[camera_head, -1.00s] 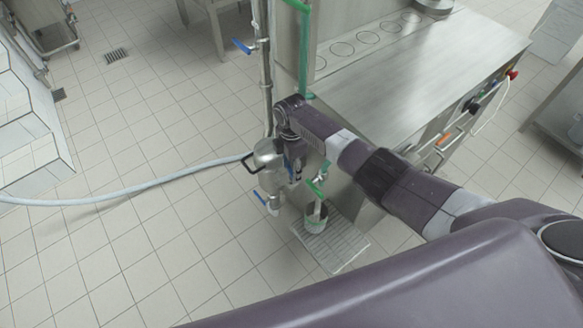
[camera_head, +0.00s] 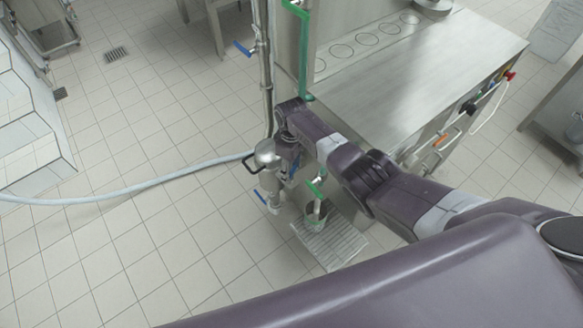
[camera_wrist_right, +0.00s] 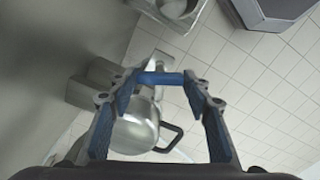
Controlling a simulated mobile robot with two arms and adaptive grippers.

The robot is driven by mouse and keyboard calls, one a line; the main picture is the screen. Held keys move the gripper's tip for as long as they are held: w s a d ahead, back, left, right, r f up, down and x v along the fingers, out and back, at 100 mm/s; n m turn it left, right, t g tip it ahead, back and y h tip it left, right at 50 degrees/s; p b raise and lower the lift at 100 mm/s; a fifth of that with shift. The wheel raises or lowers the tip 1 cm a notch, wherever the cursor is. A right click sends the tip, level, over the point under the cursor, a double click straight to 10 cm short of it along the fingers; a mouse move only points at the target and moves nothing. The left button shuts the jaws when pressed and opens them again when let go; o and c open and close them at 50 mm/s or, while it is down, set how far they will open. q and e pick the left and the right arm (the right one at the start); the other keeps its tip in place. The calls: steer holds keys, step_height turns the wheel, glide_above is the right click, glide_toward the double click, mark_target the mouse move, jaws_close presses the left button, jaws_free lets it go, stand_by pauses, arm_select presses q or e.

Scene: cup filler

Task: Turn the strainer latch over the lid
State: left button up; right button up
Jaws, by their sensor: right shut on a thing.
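The strainer (camera_head: 266,158) is a shiny metal pot with a rounded lid and a black side handle, standing on the pipework left of the steel machine. In the right wrist view, its rounded metal lid (camera_wrist_right: 134,134) is below the fingers, with the black handle to its right. My right gripper (camera_head: 289,168) is at the strainer's right side and hides part of it. In the wrist view, a blue bar, seemingly the latch (camera_wrist_right: 158,78), spans between the fingertips of my right gripper (camera_wrist_right: 158,88), which is shut on it. My left gripper is not in view.
A pale hose (camera_head: 120,197) runs left from the strainer across the tiled floor. A green-handled valve (camera_head: 317,189) and a cup (camera_head: 312,222) above a grated tray (camera_head: 331,245) are close on the right. The steel machine (camera_head: 420,75) stands behind my right arm.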

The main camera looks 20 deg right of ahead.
mark_target(291, 171)
steer(key=m, duration=0.4)
steer(key=shift+m+p, duration=0.3)
steer(key=shift+p, duration=0.05)
stand_by(0.4)
steer(key=o, duration=1.2)
steer(key=shift+c, duration=0.2)
steer(key=shift+r, duration=0.1)
step_height(291, 171, up, 12)
